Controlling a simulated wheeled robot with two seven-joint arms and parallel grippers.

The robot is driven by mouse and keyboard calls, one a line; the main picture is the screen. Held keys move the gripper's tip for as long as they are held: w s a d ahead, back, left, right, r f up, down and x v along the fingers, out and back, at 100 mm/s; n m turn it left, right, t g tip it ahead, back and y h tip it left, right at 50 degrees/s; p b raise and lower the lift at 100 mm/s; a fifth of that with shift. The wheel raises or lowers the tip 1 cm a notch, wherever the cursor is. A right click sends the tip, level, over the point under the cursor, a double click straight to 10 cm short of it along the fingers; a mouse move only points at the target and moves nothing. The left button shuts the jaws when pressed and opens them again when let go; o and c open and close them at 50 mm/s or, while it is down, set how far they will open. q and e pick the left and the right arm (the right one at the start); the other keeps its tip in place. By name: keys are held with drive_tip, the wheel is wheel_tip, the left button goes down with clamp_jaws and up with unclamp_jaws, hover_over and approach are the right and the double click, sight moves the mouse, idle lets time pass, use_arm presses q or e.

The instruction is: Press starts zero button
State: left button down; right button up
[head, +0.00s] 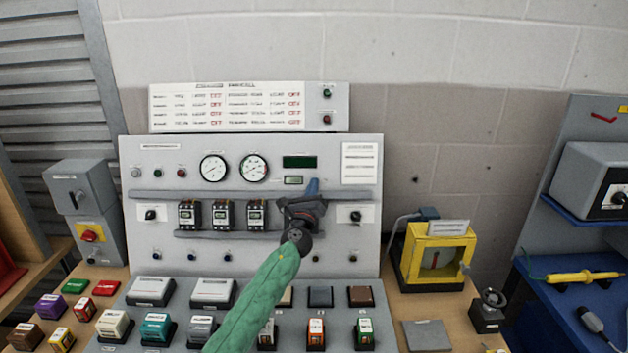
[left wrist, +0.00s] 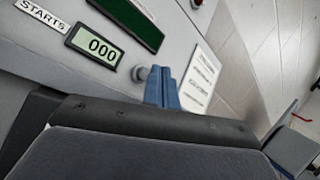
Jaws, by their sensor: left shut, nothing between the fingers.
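The starts counter (left wrist: 95,46) reads 000 in the left wrist view, with a STARTS label (left wrist: 42,15) beside it. In the head view the counter (head: 293,180) is a small display under a larger dark green one. A round grey button (left wrist: 139,73) sits just right of the counter. My left gripper (left wrist: 163,88) is shut and empty, its blue fingertips right beside the button; I cannot tell whether they touch it. In the head view my left gripper (head: 312,187) is up against the panel and hides the button. My right gripper is not in view.
The grey panel (head: 150,255) carries two dials, a shelf with several small modules, and knobs. Several blocks lie on the bench below. A yellow-framed box (head: 437,230) stands right of the panel, and a grey switch box (head: 82,187) stands left.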

use_arm(q)
drive_tip(key=s+p, duration=0.1)
drive_tip(key=s+r+p, duration=0.1)
drive_tip(key=s, duration=0.1)
drive_tip(key=s+p, duration=0.1)
drive_tip(key=shift+s+r+p, duration=0.3)
drive_tip(key=shift+s+p, duration=0.05)
idle(0.4)
idle(0.4)
